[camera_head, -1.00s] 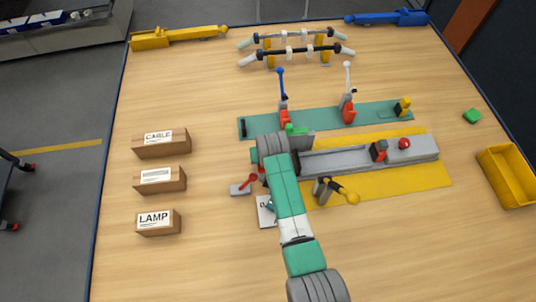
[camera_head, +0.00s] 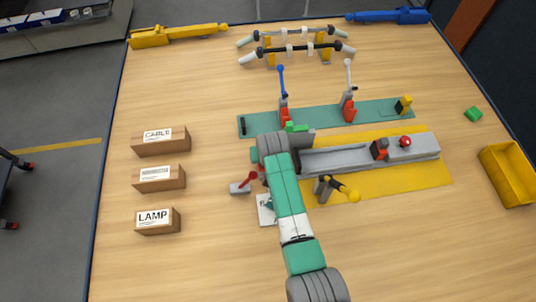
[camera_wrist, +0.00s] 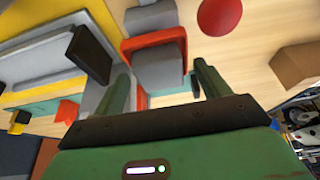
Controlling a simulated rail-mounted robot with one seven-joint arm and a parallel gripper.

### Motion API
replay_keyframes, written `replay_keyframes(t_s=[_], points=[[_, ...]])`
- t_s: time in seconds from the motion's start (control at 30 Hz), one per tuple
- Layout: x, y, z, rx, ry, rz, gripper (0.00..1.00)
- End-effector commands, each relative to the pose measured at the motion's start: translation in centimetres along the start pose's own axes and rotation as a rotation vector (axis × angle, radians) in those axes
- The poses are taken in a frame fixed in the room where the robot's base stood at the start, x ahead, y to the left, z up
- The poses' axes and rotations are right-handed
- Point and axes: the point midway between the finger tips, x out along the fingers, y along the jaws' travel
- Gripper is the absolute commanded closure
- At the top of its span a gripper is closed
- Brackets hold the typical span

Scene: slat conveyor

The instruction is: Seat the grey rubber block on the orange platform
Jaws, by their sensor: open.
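In the wrist view a grey block (camera_wrist: 158,72) lies between the two green fingers of my gripper (camera_wrist: 162,66). The gripper is open, with a visible gap at the right finger. The orange platform (camera_wrist: 157,42) shows along the block's far and left edges. The block appears to be at or on the platform; whether it is fully seated, I cannot tell. In the head view my arm hides the gripper, the block and the platform near the left end of the grey conveyor bed (camera_head: 335,160).
A green strip (camera_head: 325,118) with upright levers lies behind. Brown boxes (camera_head: 160,178) stand at the left, a yellow bin (camera_head: 510,175) at the right. The front right table is clear.

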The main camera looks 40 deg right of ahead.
Motion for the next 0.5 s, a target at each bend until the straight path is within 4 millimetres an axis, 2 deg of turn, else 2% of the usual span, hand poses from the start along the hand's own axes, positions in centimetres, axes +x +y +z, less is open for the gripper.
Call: replay_keyframes(t_s=[0.07, 0.3, 0.5], points=[[-0.6, 0.0, -0.1, 0.0, 0.001, 0.0, 0.25], [-5.5, 0.0, -0.1, 0.0, 0.002, 0.0, 0.25], [-7.7, 0.0, -0.1, 0.0, 0.001, 0.0, 0.25]])
